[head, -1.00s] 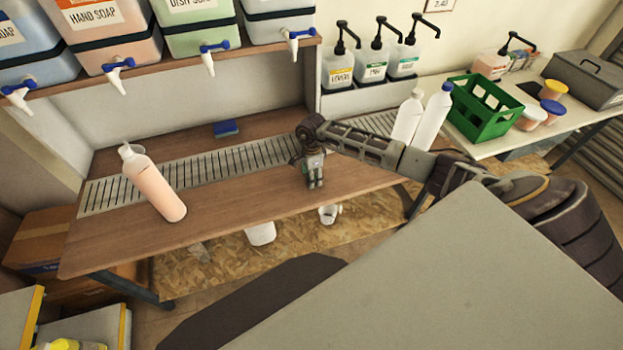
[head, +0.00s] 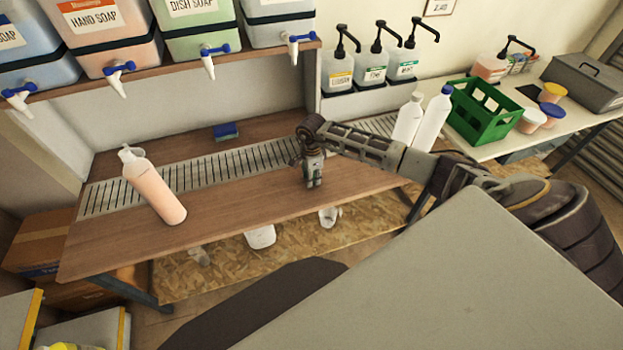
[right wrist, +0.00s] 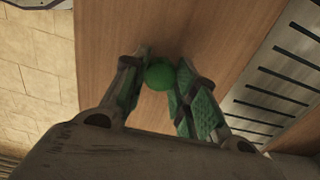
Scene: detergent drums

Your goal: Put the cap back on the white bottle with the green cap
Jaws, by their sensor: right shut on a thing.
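My right gripper (head: 314,184) is over the front part of the wooden bench, pointing down. In the right wrist view, its fingers (right wrist: 160,78) are shut on a round green cap (right wrist: 158,74), with bare wood behind it. The cap cannot be made out in the head view. A white bottle (head: 406,125) stands upright at the right end of the bench, beyond my right forearm, which hides its lower part. Its top looks pale, with no green on it. A similar white bottle with a blue cap (head: 432,120) stands just right of it. My left gripper is not in view.
A blue sponge (head: 226,131) lies behind the slatted drain strip (head: 220,163). A green crate (head: 482,112) is on the right-hand table. The bench between pink bottle and gripper is clear.

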